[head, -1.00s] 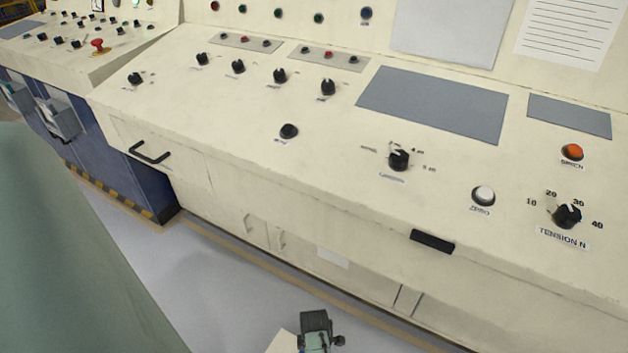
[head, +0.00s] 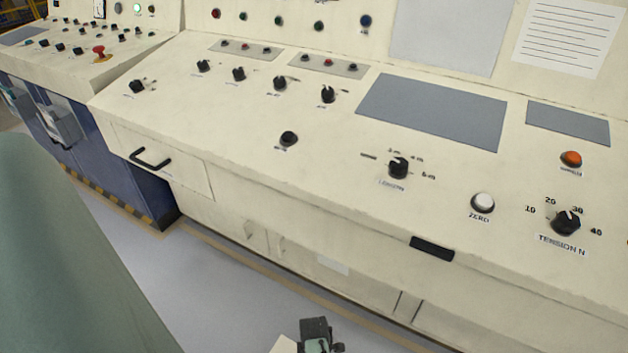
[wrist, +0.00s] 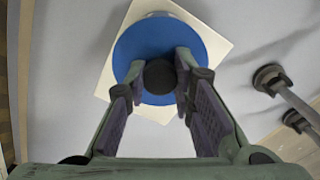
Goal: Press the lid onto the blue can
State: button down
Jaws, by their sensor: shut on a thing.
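In the wrist view, a round blue disc (wrist: 128,52) with a black knob (wrist: 159,76) at its middle lies beneath my gripper (wrist: 161,68). The disc looks like the lid, seen from above. My gripper's two fingers are shut on the black knob, one on each side. The can's side walls are hidden under the disc, so I cannot tell whether the lid is seated or how large any gap is. A pale square surface (wrist: 208,38) shows beneath the disc. The head view shows neither lid nor can.
In the head view, a cream control console (head: 235,165) with knobs, buttons and grey panels fills most of the picture. A large green surface (head: 60,260) blocks the lower left. Grey floor (head: 230,300) shows between them. Two dark-ended rods (wrist: 270,78) stand right of the disc.

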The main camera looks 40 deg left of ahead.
jog(key=c, duration=1.3)
grip_release()
jog(key=shift+o, duration=0.5)
jog(key=o, duration=0.4)
jog(key=shift+r+p, duration=3.2)
jog(key=shift+r, duration=0.3)
